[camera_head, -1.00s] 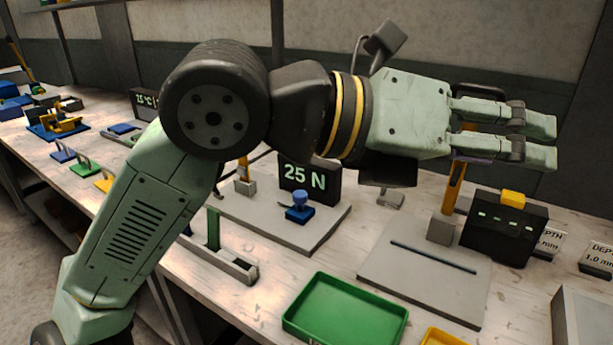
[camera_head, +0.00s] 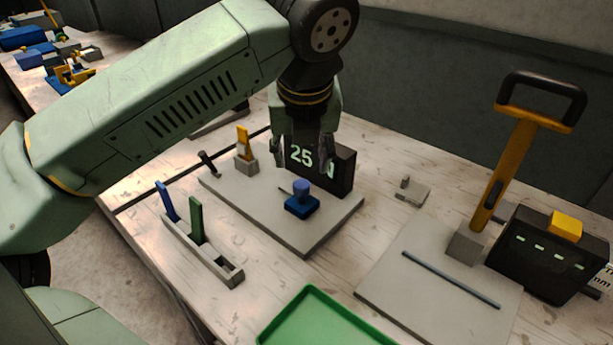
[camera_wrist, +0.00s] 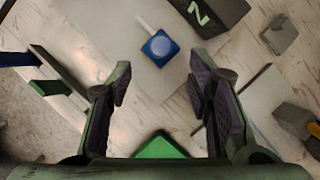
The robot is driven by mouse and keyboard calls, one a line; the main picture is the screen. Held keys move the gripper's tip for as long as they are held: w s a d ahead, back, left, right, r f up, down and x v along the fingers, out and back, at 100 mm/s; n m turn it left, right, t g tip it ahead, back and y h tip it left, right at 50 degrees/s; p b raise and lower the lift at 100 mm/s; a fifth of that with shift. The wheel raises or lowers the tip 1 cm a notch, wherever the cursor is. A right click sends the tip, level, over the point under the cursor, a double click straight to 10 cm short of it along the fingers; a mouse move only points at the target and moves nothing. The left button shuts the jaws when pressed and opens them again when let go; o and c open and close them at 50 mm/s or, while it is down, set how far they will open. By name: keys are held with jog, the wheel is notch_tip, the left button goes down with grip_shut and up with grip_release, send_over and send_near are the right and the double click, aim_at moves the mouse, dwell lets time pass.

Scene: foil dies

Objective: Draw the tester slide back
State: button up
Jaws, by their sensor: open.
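The tester slide is a blue block with a round blue knob (camera_head: 301,203) on top. It sits on the grey tester plate (camera_head: 305,237) in front of the black "25 N" display (camera_head: 341,174). In the wrist view the blue slide (camera_wrist: 160,47) is ahead of the fingers, in line with the gap, with a thin pale rod beside it. My gripper (camera_head: 302,158) points down above the plate, behind and above the slide, partly covering the display. Its fingers are open and empty in the wrist view (camera_wrist: 160,82), apart from the slide.
A grey rack (camera_head: 203,250) with blue and green strips is at left, a green tray (camera_head: 318,318) in front. At right stand a grey slotted plate (camera_head: 425,290), a tall yellow lever (camera_head: 505,165) and a black box (camera_head: 548,262).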

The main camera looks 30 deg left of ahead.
aim_at(301, 183)
jog(key=b+x, duration=0.2)
jog(key=x, duration=0.7)
jog(key=shift+d+b, duration=0.1)
jog(key=shift+b, duration=0.25)
jog(key=shift+c, duration=0.2)
grip_shut()
